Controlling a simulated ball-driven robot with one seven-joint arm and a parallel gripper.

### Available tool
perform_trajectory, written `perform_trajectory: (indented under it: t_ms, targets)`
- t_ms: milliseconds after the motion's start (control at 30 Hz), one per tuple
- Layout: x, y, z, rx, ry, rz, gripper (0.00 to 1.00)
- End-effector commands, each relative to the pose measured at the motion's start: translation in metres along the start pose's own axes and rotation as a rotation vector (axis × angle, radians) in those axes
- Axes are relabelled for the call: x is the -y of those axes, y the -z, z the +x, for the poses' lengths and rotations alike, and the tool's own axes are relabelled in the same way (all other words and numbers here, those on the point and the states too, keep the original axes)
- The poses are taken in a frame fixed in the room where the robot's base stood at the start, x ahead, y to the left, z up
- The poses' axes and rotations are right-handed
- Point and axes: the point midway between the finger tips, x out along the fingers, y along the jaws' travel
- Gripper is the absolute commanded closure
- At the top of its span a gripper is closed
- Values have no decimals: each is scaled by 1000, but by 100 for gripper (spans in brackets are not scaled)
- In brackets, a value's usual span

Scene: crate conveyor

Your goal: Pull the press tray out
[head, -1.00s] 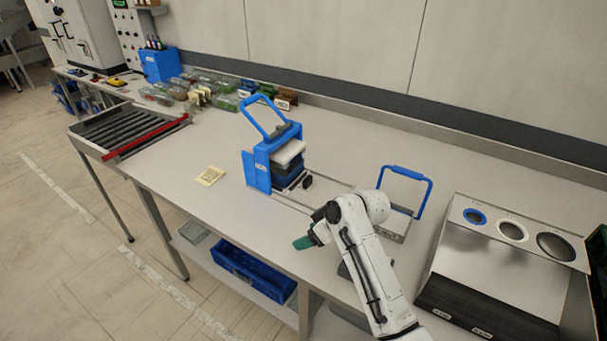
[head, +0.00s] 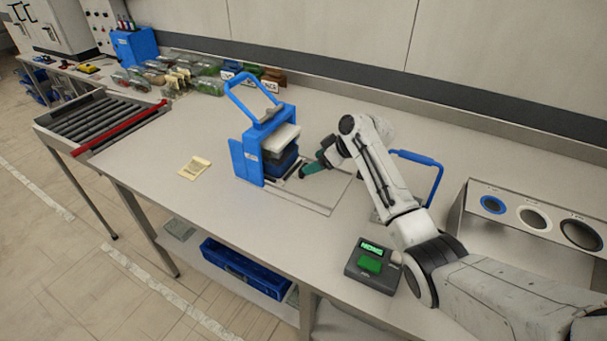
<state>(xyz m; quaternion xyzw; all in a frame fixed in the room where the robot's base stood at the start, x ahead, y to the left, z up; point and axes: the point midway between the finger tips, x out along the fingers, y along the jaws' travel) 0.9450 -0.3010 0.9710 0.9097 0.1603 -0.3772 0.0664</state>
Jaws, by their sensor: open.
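The blue press (head: 249,160) stands on the middle of the bench with its blue lever handle (head: 236,82) raised. A stack with a white block on top (head: 281,137) and dark and blue layers below sits inside it. The press tray (head: 284,177) shows as a dark, low part at the foot of the press, facing right; my gripper partly hides its handle. My gripper (head: 306,171), with teal fingers, is open just right of the tray. I cannot tell whether it touches the handle.
A flat marked area (head: 325,194) lies on the bench right of the press. A second blue handle (head: 432,180) stands behind my arm. A grey box with a green button (head: 370,265) sits near the front edge. A yellow note (head: 195,168) lies left of the press.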

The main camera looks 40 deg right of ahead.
Motion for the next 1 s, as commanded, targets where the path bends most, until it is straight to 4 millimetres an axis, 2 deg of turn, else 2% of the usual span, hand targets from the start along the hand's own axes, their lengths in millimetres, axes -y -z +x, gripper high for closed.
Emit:
perform_trajectory:
  t_ms: [33,100,433,633,1000]
  targets:
    - [0,-4,11,0,0,-2,28]
    - [0,-3,20,0,0,-1,28]
    - [0,-2,54,-1,0,-1,28]
    - [0,0,62,0,0,0,28]
    - [0,1,63,-1,0,0,29]
